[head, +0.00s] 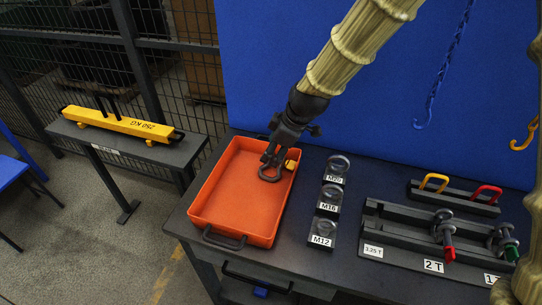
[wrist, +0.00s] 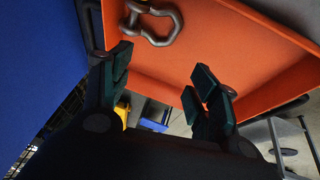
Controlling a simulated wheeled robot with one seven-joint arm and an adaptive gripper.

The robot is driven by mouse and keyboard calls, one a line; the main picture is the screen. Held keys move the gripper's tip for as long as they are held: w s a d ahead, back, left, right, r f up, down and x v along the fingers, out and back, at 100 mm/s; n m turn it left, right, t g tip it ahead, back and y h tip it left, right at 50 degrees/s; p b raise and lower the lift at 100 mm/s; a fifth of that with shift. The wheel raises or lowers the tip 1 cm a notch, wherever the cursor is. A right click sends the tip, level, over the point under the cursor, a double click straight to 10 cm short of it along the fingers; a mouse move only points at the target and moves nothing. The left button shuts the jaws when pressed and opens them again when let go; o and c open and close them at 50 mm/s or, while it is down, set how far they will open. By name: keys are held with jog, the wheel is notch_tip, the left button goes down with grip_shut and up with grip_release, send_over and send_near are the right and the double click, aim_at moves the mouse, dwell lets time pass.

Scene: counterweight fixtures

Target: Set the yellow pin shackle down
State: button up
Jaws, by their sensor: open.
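The yellow pin shackle (head: 269,176) is at the right side of the orange tray (head: 228,220), a grey bow with a yellow pin end. My gripper (head: 272,158) is over it, low in the tray, and partly covers it. In the wrist view the grey bow (wrist: 168,38) shows against the orange tray (wrist: 240,45), beyond the spread fingers. My gripper (wrist: 160,75) is open there, with nothing between its fingers. The shackle seems to lie on the tray floor; its contact with the floor is hard to see.
Stands marked M20, M16 and M12 (head: 323,234) are right of the tray. Further right are a rack (head: 385,238) with red-pin and green-pin shackles and a bar with yellow and red loops (head: 435,182). A yellow beam (head: 120,122) rests on a side bench. A blue panel stands behind.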

jog(key=shift+b+v, duration=0.4)
jog(key=shift+v, duration=2.2)
